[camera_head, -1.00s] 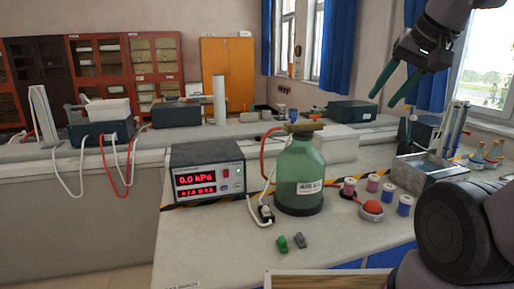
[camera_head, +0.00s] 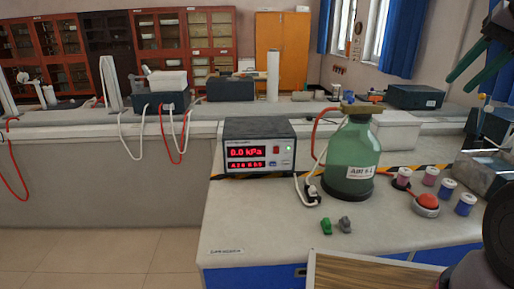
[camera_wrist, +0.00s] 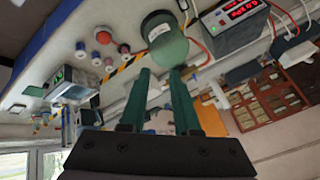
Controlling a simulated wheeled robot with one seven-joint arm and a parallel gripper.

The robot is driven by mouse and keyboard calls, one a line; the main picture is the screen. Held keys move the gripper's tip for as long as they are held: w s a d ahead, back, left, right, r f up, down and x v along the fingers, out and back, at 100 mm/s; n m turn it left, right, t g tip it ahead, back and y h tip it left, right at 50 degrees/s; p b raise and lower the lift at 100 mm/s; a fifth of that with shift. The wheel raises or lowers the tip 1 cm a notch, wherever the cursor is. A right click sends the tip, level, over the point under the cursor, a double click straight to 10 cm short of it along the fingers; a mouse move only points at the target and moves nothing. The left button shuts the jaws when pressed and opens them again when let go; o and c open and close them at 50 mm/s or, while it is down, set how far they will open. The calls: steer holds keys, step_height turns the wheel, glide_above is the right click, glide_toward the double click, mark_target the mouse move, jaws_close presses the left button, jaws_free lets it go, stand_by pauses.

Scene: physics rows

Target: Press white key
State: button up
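A pressure meter box (camera_head: 258,147) stands on the bench with a red display reading 0.0 kPa. Its front has small controls at the right of the display, too small to make out a white key for certain. The meter (camera_wrist: 233,20) also shows at the top right of the wrist view. My gripper (camera_head: 457,87) is at the upper right of the head view, raised and far from the meter. In the wrist view its two green fingers (camera_wrist: 160,72) are apart with nothing between them.
A green AIR bottle (camera_head: 350,160) stands just right of the meter, with hose and cable between them. Several spools and a red-domed item (camera_head: 427,200) sit further right. Small green and grey pieces (camera_head: 335,226) lie in front. The bench front left is clear.

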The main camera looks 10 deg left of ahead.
jaws_close()
stand_by(1.5)
